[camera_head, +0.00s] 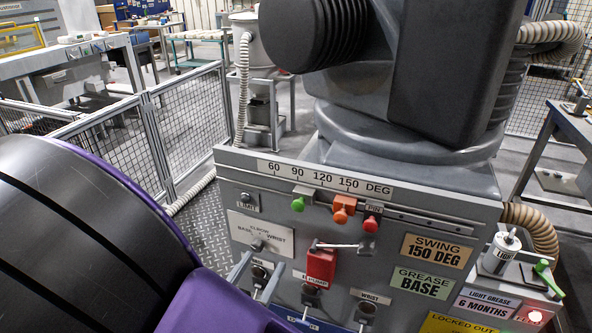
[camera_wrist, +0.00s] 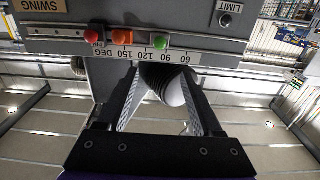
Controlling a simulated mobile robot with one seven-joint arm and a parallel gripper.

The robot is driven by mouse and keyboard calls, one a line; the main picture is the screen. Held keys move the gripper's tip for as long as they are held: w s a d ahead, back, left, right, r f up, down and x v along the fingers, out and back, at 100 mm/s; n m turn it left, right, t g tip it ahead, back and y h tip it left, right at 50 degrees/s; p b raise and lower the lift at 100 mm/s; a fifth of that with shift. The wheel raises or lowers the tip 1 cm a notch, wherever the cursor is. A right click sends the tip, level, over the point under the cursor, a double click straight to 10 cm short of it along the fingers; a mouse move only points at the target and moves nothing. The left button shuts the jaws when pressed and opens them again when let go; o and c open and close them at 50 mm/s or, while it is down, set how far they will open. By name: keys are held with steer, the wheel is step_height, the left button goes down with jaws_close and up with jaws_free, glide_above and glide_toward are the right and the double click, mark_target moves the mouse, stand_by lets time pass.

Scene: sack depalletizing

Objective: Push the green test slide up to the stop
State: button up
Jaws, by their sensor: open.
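The green slide (camera_head: 298,204) has a round knob and sits on the rail under the degree scale (camera_head: 325,180), below about the 90 mark in the head view. An orange slide (camera_head: 342,215) and a red one (camera_head: 370,224) sit to its right, with a gap between green and orange. I cannot tell which part is the stop. The wrist view shows the panel upside down, with the green knob (camera_wrist: 161,42) right of the orange knob (camera_wrist: 122,37) and red knob (camera_wrist: 91,36). My gripper (camera_wrist: 158,72) is open and empty, its fingertips near the scale and apart from the green knob.
Below the rail, the grey panel (camera_head: 395,245) carries switches, a red lockout tag (camera_head: 320,265) and labels. A large grey machine arm (camera_head: 400,60) rises behind it. A mesh fence (camera_head: 185,130) stands at the left. A green-handled valve (camera_head: 546,275) sits at the right.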

mark_target(297, 207)
steer(key=b+x, duration=0.1)
steer(key=x, duration=1.5)
steer(key=shift+w+d+f, duration=0.1)
steer(key=shift+w+d, duration=0.05)
steer(key=shift+w, duration=0.25)
jaws_close()
stand_by(0.5)
